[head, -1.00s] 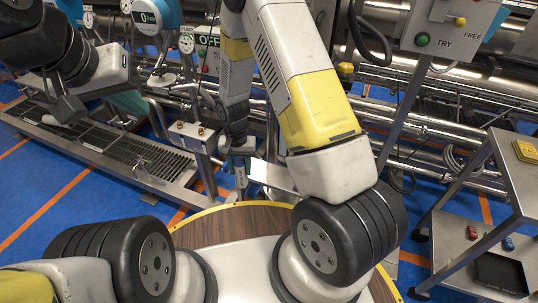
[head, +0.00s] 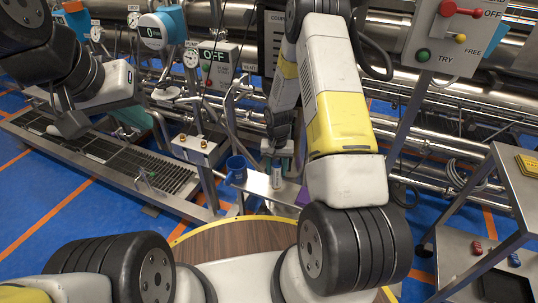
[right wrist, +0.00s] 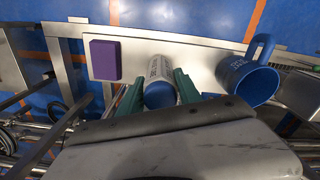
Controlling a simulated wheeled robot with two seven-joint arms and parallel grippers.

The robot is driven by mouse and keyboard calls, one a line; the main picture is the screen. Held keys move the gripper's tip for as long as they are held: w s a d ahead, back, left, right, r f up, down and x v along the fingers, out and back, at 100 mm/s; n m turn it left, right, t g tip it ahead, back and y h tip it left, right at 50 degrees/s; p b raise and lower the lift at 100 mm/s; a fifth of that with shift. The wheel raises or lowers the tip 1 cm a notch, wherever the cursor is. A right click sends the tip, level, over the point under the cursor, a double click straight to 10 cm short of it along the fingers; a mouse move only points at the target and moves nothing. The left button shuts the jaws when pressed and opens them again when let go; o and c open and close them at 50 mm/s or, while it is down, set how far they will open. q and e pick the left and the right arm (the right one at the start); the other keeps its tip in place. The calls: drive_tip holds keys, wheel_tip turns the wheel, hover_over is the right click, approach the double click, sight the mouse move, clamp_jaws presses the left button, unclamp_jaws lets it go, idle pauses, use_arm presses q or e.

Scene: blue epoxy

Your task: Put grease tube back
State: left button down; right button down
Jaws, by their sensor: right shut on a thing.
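The grease tube (right wrist: 159,82), pale grey with a blue end, stands out between the green fingers of my right gripper (right wrist: 158,92) in the right wrist view. The right gripper is shut on it. In the head view the tube (head: 276,177) hangs below my right gripper (head: 277,160), at the small metal shelf (head: 256,184). I cannot tell whether its lower end touches the shelf. My left gripper (head: 70,122) is at the upper left, over the grated bench, far from the tube; its fingers are too unclear to read.
On the shelf, a blue mug (right wrist: 248,80) stands to one side of the tube and a purple block (right wrist: 105,60) to the other. Bare shelf shows between them. Pipes and gauges stand behind. A metal rack (head: 505,190) is at the right.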

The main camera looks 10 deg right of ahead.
wheel_tip(320, 180, down, 2)
drive_tip(key=shift+f, duration=0.25)
drive_tip(key=c, duration=0.8)
unclamp_jaws()
